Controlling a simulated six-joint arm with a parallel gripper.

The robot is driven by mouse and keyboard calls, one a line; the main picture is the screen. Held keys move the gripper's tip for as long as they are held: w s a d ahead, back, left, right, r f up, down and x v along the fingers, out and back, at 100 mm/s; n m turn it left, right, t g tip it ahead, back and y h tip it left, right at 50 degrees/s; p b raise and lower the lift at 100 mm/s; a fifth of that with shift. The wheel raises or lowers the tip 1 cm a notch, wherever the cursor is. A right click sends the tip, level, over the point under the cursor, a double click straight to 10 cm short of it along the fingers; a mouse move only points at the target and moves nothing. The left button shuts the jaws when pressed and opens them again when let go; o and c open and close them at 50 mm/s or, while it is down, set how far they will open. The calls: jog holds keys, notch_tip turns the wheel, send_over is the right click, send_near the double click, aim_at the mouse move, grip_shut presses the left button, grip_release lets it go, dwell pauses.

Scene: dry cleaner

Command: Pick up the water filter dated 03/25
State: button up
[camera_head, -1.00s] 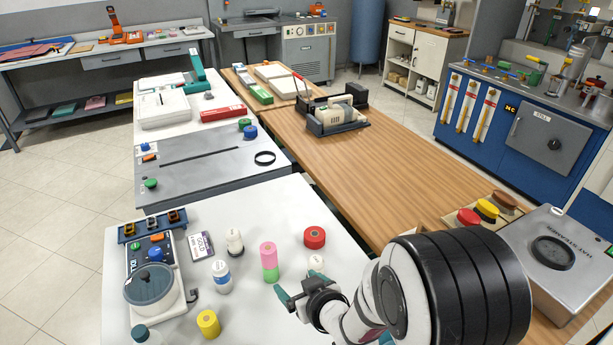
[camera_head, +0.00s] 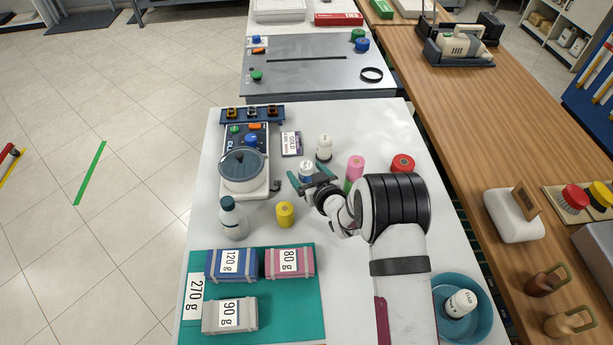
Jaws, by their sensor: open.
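No date 03/25 can be read in the head view, so I cannot tell which item is the dated water filter. A white cylinder with a small label (camera_head: 323,149) stands upright on the white table (camera_head: 270,335). A white and blue labelled cylinder (camera_head: 306,168) stands just in front and to the left of it. My gripper (camera_head: 308,182) has green fingers spread open, with nothing visibly held. The fingers overlap the white and blue cylinder in the picture; I cannot tell whether they touch it. My arm hides part of the table to the right.
A pink and green cylinder (camera_head: 355,163), a red roll (camera_head: 402,162) and a yellow roll (camera_head: 285,214) stand nearby. At left are a device with a lidded pot (camera_head: 241,170) and a bottle (camera_head: 232,219). Labelled blocks (camera_head: 289,263) lie on a teal mat (camera_head: 297,310). A blue bowl (camera_head: 440,310) sits right.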

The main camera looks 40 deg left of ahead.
jog(key=shift+w+a+f, duration=0.1)
jog(key=shift+a+f, duration=0.05)
jog(key=shift+a, duration=0.1)
grip_shut()
